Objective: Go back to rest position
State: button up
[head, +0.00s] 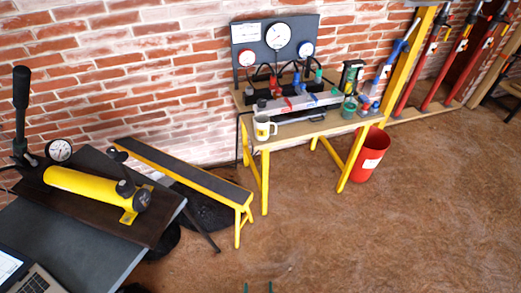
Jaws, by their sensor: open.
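My gripper (258,287) shows only as two thin dark green fingertips at the bottom edge of the head view, a little left of its middle. The tips stand apart with bare brown floor between them, so it is open and holds nothing that I can see. The rest of the gripper and the arm are outside the picture. The gripper appears well in front of the yellow-legged workbench (312,130) and apart from it.
A low yellow bench (185,172) and a dark table with a yellow pump (85,188) are left. Floor at right is clear.

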jog(key=s+r+m+t, duration=0.1)
jog(key=s+r+t, duration=0.2)
jog(key=s+r, duration=0.9)
notch_tip(320, 180, up, 5)
jog(key=shift+s+d+f, duration=0.15)
jog(key=shift+s+d, duration=0.2)
